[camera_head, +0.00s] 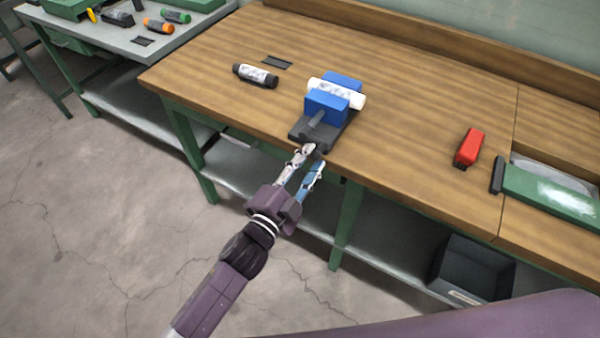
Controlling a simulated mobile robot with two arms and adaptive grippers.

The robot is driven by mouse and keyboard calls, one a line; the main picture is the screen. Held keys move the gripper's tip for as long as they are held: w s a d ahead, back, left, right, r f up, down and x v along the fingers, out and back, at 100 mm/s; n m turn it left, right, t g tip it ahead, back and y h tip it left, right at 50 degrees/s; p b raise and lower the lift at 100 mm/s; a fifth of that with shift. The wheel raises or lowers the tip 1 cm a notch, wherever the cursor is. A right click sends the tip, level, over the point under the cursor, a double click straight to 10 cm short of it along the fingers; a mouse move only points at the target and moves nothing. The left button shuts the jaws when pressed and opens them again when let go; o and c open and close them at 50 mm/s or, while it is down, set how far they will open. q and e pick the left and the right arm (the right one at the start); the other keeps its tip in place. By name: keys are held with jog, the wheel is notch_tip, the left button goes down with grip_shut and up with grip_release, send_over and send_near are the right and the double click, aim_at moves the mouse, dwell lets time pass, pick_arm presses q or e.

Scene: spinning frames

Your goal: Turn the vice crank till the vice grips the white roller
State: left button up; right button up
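The vice has two blue jaws (326,106) on a dark grey base (309,135) at the workbench's front edge. The white roller (352,98) lies across between the jaws, its ends sticking out on both sides. I cannot tell whether both jaws touch it. A dark part that looks like the vice crank (317,153) shows at the base's front end, partly hidden by my fingers. My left gripper (312,160) reaches up to it from below, fingers apart, tips on either side of or just beside it. Contact is not clear. My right gripper is not in view.
A black-and-white roller (255,76) and a small dark plate (277,62) lie left of the vice. A red block (469,147) and a green case (556,196) lie to the right. A dark bin (473,268) sits on the lower shelf. A side table (127,36) holds tools.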

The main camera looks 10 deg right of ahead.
pick_arm(q)
jog(key=shift+v, duration=2.55)
